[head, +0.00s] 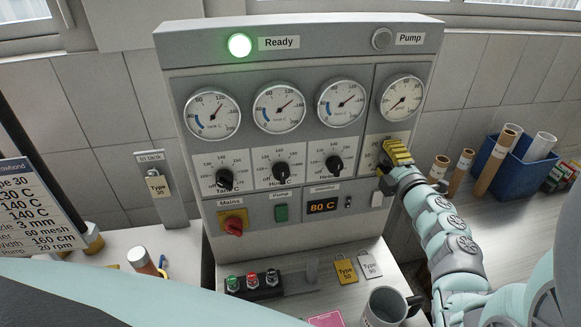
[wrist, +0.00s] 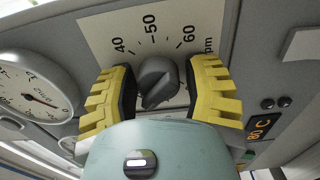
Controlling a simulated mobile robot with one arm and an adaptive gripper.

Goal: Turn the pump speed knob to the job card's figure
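The pump speed knob (wrist: 158,80) is dark grey and sits on a white scale card (wrist: 185,15) marked 40, 50 and 60 rpm. Its ridge slants, but I cannot tell which figure it points to. My gripper (wrist: 160,88) has yellow ribbed fingers, one on each side of the knob, with a small gap on both sides. In the head view my gripper (head: 395,155) hides the knob on the right of the panel. The job card (head: 32,205) is at the left edge, partly cut off. Its bottom line ends in rpm; the figure is not clear.
Three other knobs (head: 281,172) stand in a row left of my gripper, under round gauges (head: 279,108). The Ready lamp (head: 239,45) glows green; the Pump lamp (head: 382,39) is unlit. A mug (head: 385,308) stands below, and a blue bin (head: 505,165) at right.

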